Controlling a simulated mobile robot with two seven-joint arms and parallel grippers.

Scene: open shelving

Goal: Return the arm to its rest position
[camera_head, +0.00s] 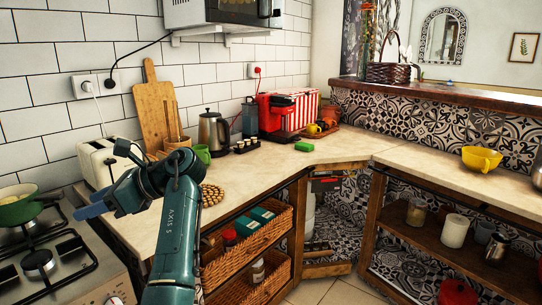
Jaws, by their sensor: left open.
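My left arm (178,240), teal and marked AXIS 5, rises from the bottom of the head view and bends left at its wrist. My left gripper (98,200) is at the left, over the front of the counter between the stove and the toaster. Its blue finger points left toward the stove. It is open, and I see nothing held in it. The arm hides part of the counter's front edge. My right gripper is not in view.
A kettle (212,132) and red coffee machine (282,115) stand farther back. Wicker baskets (247,258) sit below. The corner counter is mostly clear.

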